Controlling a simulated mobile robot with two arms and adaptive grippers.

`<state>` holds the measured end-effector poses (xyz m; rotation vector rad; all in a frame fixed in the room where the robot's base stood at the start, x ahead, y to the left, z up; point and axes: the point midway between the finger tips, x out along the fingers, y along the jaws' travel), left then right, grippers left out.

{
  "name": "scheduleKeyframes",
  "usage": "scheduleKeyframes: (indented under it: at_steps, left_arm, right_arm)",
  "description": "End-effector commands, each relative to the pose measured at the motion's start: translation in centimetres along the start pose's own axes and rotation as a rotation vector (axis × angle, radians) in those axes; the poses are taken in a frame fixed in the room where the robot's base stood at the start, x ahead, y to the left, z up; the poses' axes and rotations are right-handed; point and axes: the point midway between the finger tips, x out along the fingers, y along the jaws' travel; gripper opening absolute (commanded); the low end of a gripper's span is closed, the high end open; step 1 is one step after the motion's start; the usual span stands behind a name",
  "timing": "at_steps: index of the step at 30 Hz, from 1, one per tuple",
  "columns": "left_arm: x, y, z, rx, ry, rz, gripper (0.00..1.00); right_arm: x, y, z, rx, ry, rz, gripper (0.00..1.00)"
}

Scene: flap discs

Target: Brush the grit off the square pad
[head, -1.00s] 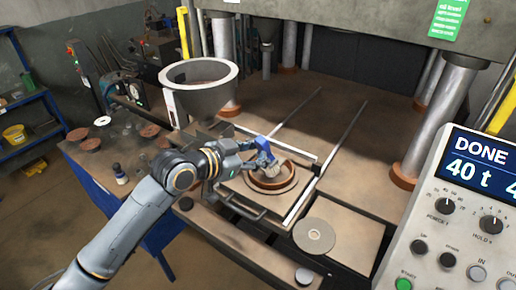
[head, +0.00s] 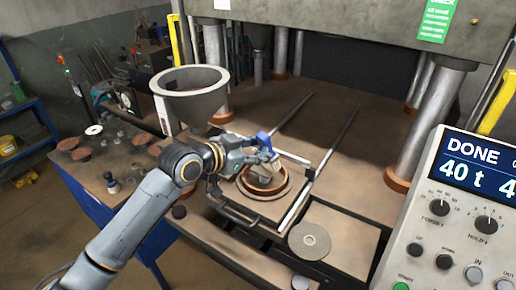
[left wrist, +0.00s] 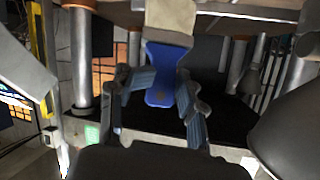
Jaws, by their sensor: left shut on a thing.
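My left gripper (head: 258,153) is shut on a blue brush (head: 263,138), its arm coming in from the lower left. In the left wrist view the blue handle (left wrist: 161,75) sits between the two fingers and its pale bristles (left wrist: 171,17) point away. The brush is over a brown ring-shaped mould (head: 266,191) on a tan square plate (head: 310,188) on the press bed. The gripper partly hides the ring's inside, and I cannot tell whether the bristles touch anything. Grit is too small to make out. My right gripper is not in view.
A grey hopper (head: 190,95) stands just behind the arm. Two metal rails (head: 318,185) run along the bed. A flap disc (head: 309,241) lies at the front right. A control panel (head: 465,215) reads DONE. Dark red discs (head: 82,153) and a small bottle (head: 112,183) are on the left bench.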

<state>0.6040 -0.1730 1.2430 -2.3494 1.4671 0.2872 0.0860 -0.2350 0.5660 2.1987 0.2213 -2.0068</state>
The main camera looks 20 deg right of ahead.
Motion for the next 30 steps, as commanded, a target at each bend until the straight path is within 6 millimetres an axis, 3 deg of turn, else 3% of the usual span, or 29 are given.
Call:
scheduleKeyframes:
  at_steps: [3,15,30]
  left_arm:
    - [-0.6,-0.3,-1.6,0.001,0.003,-0.001,0.02]
    - [-1.9,-1.1,-5.1,0.002,0.003,-0.001,0.02]
    - [-2.2,-1.2,-5.9,0.002,0.005,-0.001,0.02]
  right_arm:
    - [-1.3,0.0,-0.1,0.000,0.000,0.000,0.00]
    - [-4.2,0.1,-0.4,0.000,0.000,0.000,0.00]
    - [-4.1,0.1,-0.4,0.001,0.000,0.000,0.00]
